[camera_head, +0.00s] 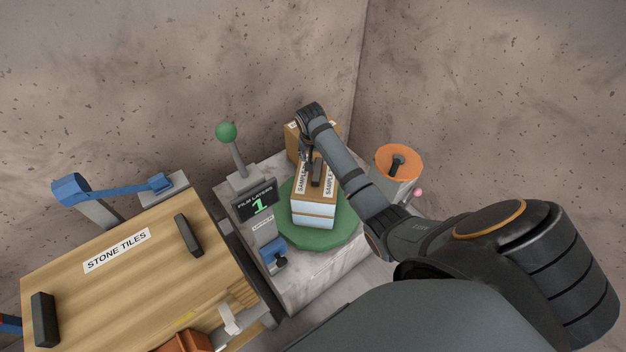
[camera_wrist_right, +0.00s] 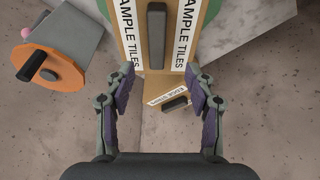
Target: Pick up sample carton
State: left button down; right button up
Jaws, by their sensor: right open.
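The sample carton (camera_head: 313,197) is a brown box with "SAMPLE TILES" labels and a dark handle on top. Pale bands show on its near side. It stands on a round green turntable (camera_head: 342,232). In the right wrist view the carton (camera_wrist_right: 170,40) is at the top middle, its dark handle (camera_wrist_right: 156,35) between two white labels. My right gripper (camera_head: 307,152) is open and empty above the far end of the carton. In the wrist view its fingers (camera_wrist_right: 160,92) are spread wide, below the handle in the picture and apart from it. My left gripper is not in view.
A smaller brown box (camera_head: 293,142) stands behind the carton. An orange-topped drum (camera_head: 411,163) is to the right. A display post (camera_head: 257,203) with a green knob (camera_head: 226,132) is left of the turntable. A large wooden "STONE TILES" box (camera_head: 150,275) fills the lower left.

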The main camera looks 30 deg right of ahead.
aim_at(317, 170)
jog(key=shift+d+f, duration=0.15)
jog(key=shift+f, duration=0.3)
jog(key=x, duration=0.4)
jog(key=shift+s+d+p, duration=0.2)
jog(key=shift+d+p, duration=0.1)
jog(key=shift+w+f, duration=0.2)
jog(key=shift+f, duration=0.05)
jog(key=shift+w+a+f, duration=0.1)
jog(key=shift+f, duration=0.15)
jog(key=x, duration=0.3)
jog(key=shift+f, duration=0.25)
jog(key=shift+w+d+f, duration=0.15)
jog(key=shift+d+f, duration=0.15)
jog(key=shift+f, duration=0.2)
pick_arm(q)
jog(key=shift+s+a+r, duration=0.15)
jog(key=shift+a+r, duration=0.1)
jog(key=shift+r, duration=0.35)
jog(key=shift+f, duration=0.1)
pick_arm(e)
jog(key=shift+f, duration=0.2)
